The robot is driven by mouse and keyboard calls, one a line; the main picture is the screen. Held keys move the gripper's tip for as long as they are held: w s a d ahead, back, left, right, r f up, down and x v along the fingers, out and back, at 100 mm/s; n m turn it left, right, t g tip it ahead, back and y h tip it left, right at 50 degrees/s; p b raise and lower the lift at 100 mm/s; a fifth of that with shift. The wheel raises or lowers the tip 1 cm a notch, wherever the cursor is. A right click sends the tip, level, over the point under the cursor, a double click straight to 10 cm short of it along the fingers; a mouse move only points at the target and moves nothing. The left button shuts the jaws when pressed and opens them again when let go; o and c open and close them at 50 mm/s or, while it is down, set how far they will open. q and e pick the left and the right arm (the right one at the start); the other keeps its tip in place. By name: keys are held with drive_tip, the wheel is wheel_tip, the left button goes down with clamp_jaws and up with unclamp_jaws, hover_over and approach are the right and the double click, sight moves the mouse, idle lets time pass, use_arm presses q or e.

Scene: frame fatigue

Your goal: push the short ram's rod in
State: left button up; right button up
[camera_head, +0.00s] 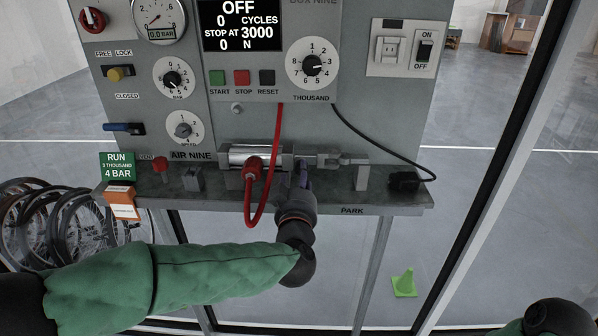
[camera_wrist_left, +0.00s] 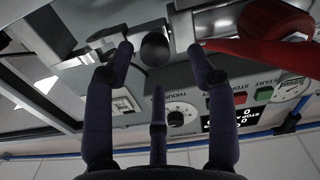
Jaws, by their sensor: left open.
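The short ram (camera_head: 240,154) is a silver cylinder lying level on the grey bench ledge, with a red hose fitting at its front. Its rod side (camera_head: 328,160) points right, with lighter metal pieces toward an upright bracket; I cannot tell how far the rod is out. My left gripper (camera_head: 303,172) is just in front of the ram's right end, its dark fingers reaching up to it. In the left wrist view the gripper (camera_wrist_left: 160,48) has its fingers spread, with a dark round knob (camera_wrist_left: 154,50) between the tips. I cannot tell whether they touch it.
A red hose (camera_head: 262,205) loops below the ram, close to my left wrist. A black cable (camera_head: 385,155) runs to a dark box at the ledge's right. The panel display (camera_head: 241,24) reads OFF. An orange box (camera_head: 122,199) sits at the left.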

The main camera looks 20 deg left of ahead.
use_arm(q)
drive_tip(key=v, duration=0.8)
drive_tip(key=w+d+f+m+g+h+b, duration=0.15)
drive_tip(key=f+b, duration=0.25)
drive_tip(key=f, duration=1.1)
drive_tip(key=w+d+f+m+g+h+b, duration=0.1)
drive_tip(key=d+f+g+h+b, duration=0.3)
drive_tip(key=f, duration=1.1)
drive_tip(key=w+a+f+m+g+b, duration=0.1)
drive_tip(key=f+b, duration=0.4)
drive_tip(key=f, duration=1)
drive_tip(key=s+d+f+g+h+b, duration=0.1)
drive_tip(key=s+f+g+b, duration=0.2)
drive_tip(key=s+f, duration=0.4)
drive_tip(key=s+d+f+g+h+b, duration=0.1)
drive_tip(key=s+f+g+b, duration=0.3)
drive_tip(key=f, duration=1.3)
drive_tip(key=s+f+g+h+b, duration=0.1)
drive_tip(key=s+f+g+b, duration=0.2)
drive_tip(key=s+f, duration=0.8)
drive_tip(key=shift+d+f+b, duration=0.4)
drive_tip(key=shift+f, duration=0.15)
drive_tip(key=shift+n+g+h, duration=0.25)
